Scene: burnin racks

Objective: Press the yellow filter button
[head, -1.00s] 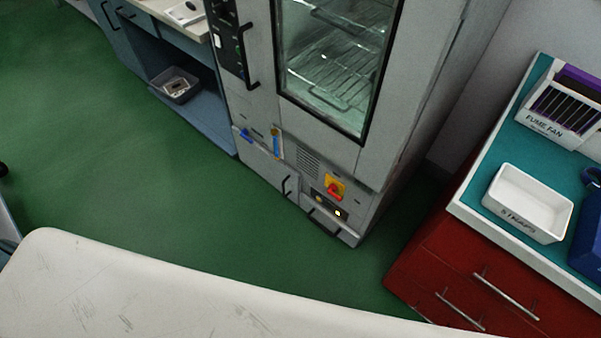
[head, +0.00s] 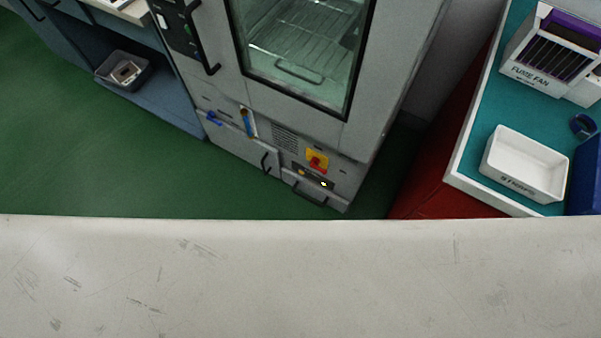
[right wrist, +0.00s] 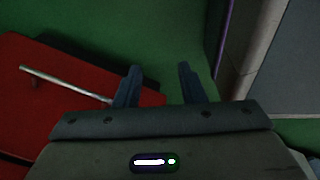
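The grey cabinet (head: 355,120) with a glass door stands at the upper middle of the head view. Low on its front is a yellow plate (head: 317,155) with a red knob. Just below it is a dark panel strip with a tiny yellowish button (head: 302,172) and a bright white spot (head: 323,184). Any label there is too small to read. My right gripper (right wrist: 159,68) shows only in the right wrist view, its two fingers apart and empty, over green floor. My left gripper is in neither current view.
A pale scratched surface (head: 250,275) fills the bottom of the head view; I cannot tell whether it is mine. A red drawer unit (head: 440,190) with a white tray (head: 525,165) stands right. It also shows in the right wrist view (right wrist: 60,90). Green floor (head: 90,160) is clear at left.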

